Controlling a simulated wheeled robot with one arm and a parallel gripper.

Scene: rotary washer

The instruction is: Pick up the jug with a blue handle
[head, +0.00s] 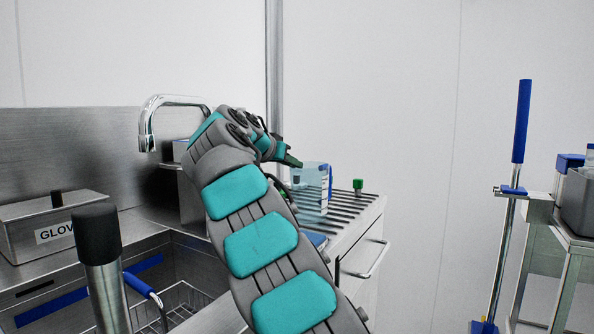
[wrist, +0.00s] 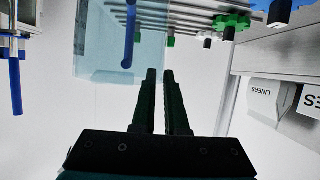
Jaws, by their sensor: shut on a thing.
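The jug (head: 313,190) is a clear, pale blue container at the drying rack, beyond my arm in the head view. In the wrist view, which is upside down, the jug (wrist: 100,50) fills the upper left, with a blue handle (wrist: 131,30) along its side. My gripper (head: 291,160) reaches to the jug's upper left in the head view. Its dark green fingers (wrist: 160,72) are close together at the jug's edge in the wrist view, shut on the jug. The exact contact is not clear, and I cannot tell whether the jug touches the rack.
The slatted rack (head: 345,206) carries a green-capped item (head: 358,186). A tap (head: 150,125) and a sink with a wire basket (head: 180,300) lie left. A GLOVES box (head: 45,225) stands far left. A blue-handled pole (head: 521,120) and a cart (head: 565,235) stand right.

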